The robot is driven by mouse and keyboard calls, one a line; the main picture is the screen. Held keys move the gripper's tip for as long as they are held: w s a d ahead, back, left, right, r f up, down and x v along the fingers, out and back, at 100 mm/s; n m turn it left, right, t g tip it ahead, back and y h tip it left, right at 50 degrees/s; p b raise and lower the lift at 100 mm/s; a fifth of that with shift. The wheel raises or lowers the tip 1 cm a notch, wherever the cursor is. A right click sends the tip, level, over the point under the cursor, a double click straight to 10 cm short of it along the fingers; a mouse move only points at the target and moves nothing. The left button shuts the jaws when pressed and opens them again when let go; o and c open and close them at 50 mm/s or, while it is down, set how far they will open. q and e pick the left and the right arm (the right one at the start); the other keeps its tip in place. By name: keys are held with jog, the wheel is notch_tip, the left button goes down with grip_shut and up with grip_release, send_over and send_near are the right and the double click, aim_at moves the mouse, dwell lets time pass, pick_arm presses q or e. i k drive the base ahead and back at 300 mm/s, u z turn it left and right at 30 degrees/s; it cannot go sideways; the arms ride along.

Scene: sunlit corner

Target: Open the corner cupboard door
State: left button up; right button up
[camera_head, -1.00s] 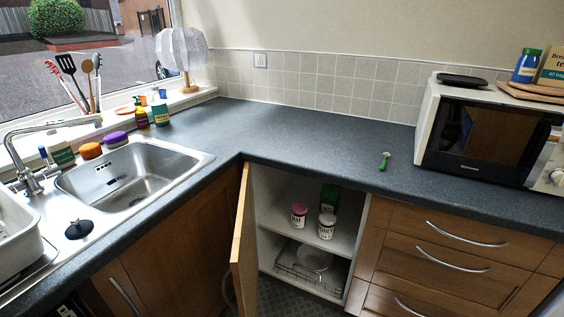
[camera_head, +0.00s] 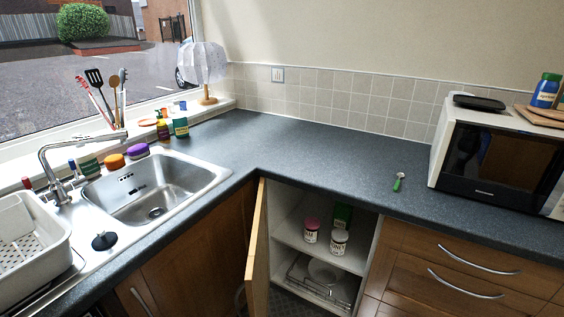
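The corner cupboard door (camera_head: 257,262) is wooden and stands swung open, seen nearly edge-on, to the left of the cupboard opening. The corner cupboard (camera_head: 287,236) shows its pale inside, with a shelf and a lower wire rack. On the shelf stand a jar with a pink lid (camera_head: 311,231), a jar with a white lid (camera_head: 339,241) and a green box (camera_head: 343,215). A pale round dish (camera_head: 322,272) sits below. The door's outer face and handle are mostly hidden. Neither of my grippers is in view.
A dark worktop (camera_head: 320,160) runs around the corner, mostly clear, with a green-handled tool (camera_head: 398,182) on it. A sink (camera_head: 155,190) and a dish rack (camera_head: 28,240) are at left. A microwave (camera_head: 497,160) stands at right, above wooden drawers (camera_head: 465,265).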

aim_at(256, 283)
jog(key=u, duration=1.05)
jog(key=k, duration=1.05)
jog(key=z, duration=1.35)
jog(key=i, duration=0.55)
